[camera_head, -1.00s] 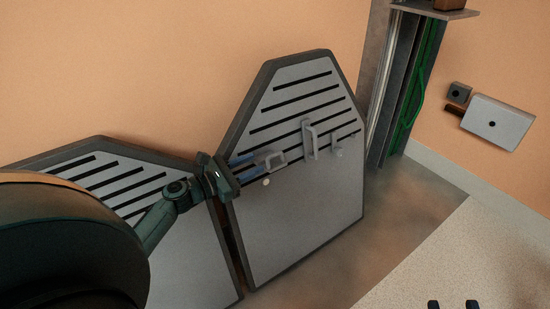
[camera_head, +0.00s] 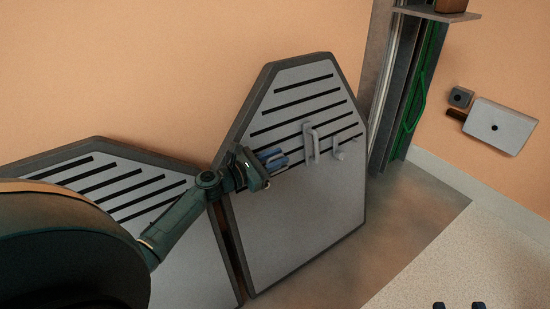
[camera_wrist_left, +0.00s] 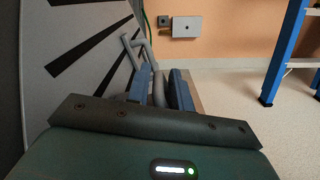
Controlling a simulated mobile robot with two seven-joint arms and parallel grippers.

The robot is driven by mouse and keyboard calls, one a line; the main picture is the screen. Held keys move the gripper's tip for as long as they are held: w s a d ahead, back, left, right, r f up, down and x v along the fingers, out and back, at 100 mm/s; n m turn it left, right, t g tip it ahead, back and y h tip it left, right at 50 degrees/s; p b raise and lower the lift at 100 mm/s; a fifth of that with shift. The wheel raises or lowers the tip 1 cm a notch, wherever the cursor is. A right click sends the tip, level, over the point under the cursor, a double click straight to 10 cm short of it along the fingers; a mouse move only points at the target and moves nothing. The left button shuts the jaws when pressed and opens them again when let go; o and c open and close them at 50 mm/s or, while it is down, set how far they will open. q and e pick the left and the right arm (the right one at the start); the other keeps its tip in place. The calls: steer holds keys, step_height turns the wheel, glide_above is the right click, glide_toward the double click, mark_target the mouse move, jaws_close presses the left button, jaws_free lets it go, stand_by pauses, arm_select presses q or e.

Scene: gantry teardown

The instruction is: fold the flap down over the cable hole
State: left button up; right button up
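A pale grey plate (camera_head: 505,125) with a dark round spot is on the orange wall at the right. A small grey block (camera_head: 460,97) with a dark round opening sits beside it; I cannot tell which is the flap or the cable hole. The plate also shows in the left wrist view (camera_wrist_left: 187,27). My left gripper (camera_head: 272,159) is at the slotted grey panel, far left of the plate. In the wrist view its blue fingers close on both sides of a grey bar handle (camera_wrist_left: 158,92). My right gripper (camera_head: 459,306) shows only two separated fingertips at the bottom edge.
A second panel (camera_head: 165,225) stands left. A metal column with a green cable (camera_head: 415,100) stands between panel and plate. A blue frame (camera_wrist_left: 285,50) stands right; the floor is clear.

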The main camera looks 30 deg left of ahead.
arm_select(q)
steer(key=shift+a+r, duration=0.1)
steer(key=shift+a, duration=0.05)
jaws_close()
